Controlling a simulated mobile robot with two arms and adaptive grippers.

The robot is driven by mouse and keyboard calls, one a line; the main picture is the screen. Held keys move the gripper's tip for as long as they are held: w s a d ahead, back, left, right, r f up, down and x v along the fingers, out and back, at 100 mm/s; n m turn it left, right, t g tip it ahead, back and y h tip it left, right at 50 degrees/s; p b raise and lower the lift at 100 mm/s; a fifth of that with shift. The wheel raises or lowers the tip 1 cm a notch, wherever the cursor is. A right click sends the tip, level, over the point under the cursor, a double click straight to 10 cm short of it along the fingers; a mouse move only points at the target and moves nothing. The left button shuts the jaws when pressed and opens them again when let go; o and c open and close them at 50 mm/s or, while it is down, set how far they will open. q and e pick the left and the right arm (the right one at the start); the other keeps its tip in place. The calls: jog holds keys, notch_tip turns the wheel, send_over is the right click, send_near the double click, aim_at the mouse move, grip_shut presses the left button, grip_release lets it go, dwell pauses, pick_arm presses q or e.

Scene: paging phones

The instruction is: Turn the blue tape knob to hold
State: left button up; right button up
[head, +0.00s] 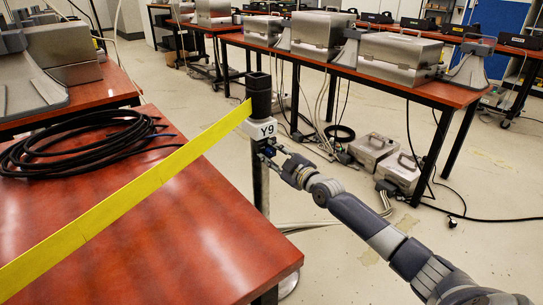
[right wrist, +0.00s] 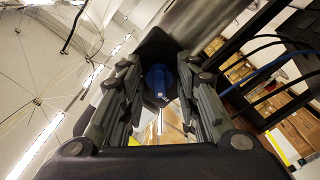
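The blue tape knob (head: 268,152) is on the side of a dark post head (head: 259,92), just below a white label reading Y9 (head: 263,129). A yellow tape (head: 125,200) stretches from the post head to the lower left. My right gripper (head: 276,157) is at the knob, reaching in from the right. In the right wrist view the blue knob (right wrist: 158,79) sits between the two fingers, with gaps seen on both sides, so the gripper looks open. Whether a fingertip touches the knob cannot be told. My left gripper is not in view.
A red-brown table (head: 190,235) with a coil of black cable (head: 75,142) stands at the left, close to the post. Another table (head: 400,82) with metal cases stands behind. Grey cases (head: 373,150) and cables lie on the floor beneath it.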

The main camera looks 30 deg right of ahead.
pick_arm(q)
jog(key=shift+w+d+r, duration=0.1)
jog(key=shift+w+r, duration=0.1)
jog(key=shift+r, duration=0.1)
pick_arm(e)
jog(key=shift+w, duration=0.15)
grip_shut()
